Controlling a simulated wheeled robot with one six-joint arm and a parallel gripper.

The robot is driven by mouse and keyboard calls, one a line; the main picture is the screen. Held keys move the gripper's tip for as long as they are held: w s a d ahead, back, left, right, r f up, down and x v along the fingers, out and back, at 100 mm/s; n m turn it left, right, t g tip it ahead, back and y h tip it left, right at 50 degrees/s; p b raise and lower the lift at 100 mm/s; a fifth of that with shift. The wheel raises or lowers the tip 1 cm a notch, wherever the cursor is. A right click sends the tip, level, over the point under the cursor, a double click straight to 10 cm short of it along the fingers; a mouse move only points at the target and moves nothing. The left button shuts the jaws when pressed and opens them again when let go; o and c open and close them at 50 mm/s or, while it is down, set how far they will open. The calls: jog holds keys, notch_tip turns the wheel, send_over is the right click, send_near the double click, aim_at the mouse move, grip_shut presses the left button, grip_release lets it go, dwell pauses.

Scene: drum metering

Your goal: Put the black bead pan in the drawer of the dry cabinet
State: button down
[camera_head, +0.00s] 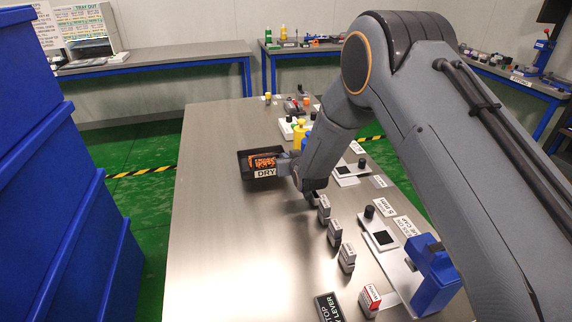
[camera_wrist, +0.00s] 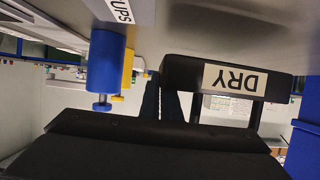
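My gripper (camera_head: 288,164) is right beside the pan's right side, at the handle. A black part of my gripper fills the bottom of the wrist view and hides the handle's end. I cannot see whether the fingers are closed on it. No dry cabinet or drawer is recognisable.
Large blue bins or units (camera_head: 60,180) stand at the left. The table (camera_head: 225,255) is clear at its front left. Benches (camera_head: 150,59) stand along the back wall.

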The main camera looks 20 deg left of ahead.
jog(key=shift+f+p, duration=0.4)
jog(key=shift+f, duration=1.2)
jog(key=shift+f, duration=0.15)
jog(key=c, duration=2.3)
grip_release()
jog(key=shift+f, duration=0.1)
jog(key=o, duration=0.3)
